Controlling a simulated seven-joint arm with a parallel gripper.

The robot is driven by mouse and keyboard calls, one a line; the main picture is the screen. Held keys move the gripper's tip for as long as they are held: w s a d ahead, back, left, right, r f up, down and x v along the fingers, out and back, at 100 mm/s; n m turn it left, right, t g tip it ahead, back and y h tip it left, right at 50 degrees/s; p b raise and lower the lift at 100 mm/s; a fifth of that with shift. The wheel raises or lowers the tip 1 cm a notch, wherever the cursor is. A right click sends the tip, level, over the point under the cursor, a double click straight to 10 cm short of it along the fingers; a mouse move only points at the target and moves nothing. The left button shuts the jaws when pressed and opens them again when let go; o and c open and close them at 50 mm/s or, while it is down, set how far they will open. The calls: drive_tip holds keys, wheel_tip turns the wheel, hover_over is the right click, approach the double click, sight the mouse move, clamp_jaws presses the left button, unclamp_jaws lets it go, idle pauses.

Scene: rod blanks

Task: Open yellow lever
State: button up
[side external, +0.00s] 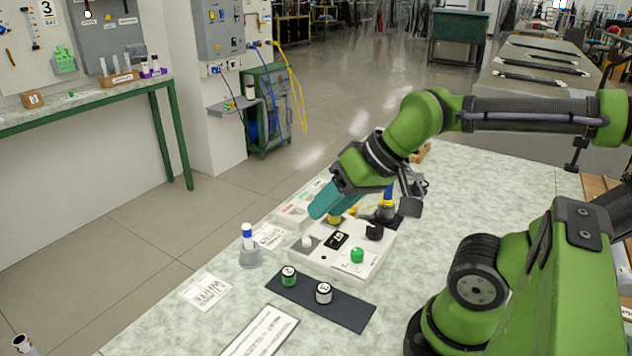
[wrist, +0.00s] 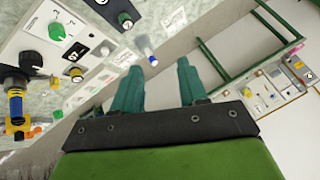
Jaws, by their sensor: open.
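My gripper (side external: 322,205) has teal fingers and hangs over the far left part of a white control box (side external: 325,267). In the wrist view its two fingers (wrist: 160,75) are apart with nothing between them. A small yellow part (side external: 335,219) shows just under the fingers, at the box's far side. The box also carries a white knob (side external: 307,241), a green knob (side external: 357,255) and a black knob (side external: 374,232).
A dark mat (side external: 335,308) with green and white capped pieces lies in front. Printed sheets (side external: 206,291) lie on the bench; its far right is clear.

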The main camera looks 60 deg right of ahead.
drive_tip(key=shift+o, duration=0.7)
drive_tip(key=w+d+f+m+g+h, duration=0.1)
drive_tip(key=w+d+f+g, duration=0.15)
drive_tip(key=d, duration=0.75)
drive_tip(key=w+d+f+m+g, duration=0.15)
drive_tip(key=w+d, duration=0.25)
drive_tip(key=d, duration=0.7)
drive_tip(key=w+d+f+m+g+h, duration=0.1)
drive_tip(key=w+d+m+g, duration=0.15)
drive_tip(key=d, duration=0.75)
drive_tip(key=shift+n+g, duration=0.3)
drive_tip(key=shift+g, duration=0.05)
drive_tip(key=f, duration=1)
drive_tip(key=w+f, duration=0.1)
drive_tip(key=f, duration=0.5)
drive_tip(key=shift+d, duration=0.1)
clamp_jaws()
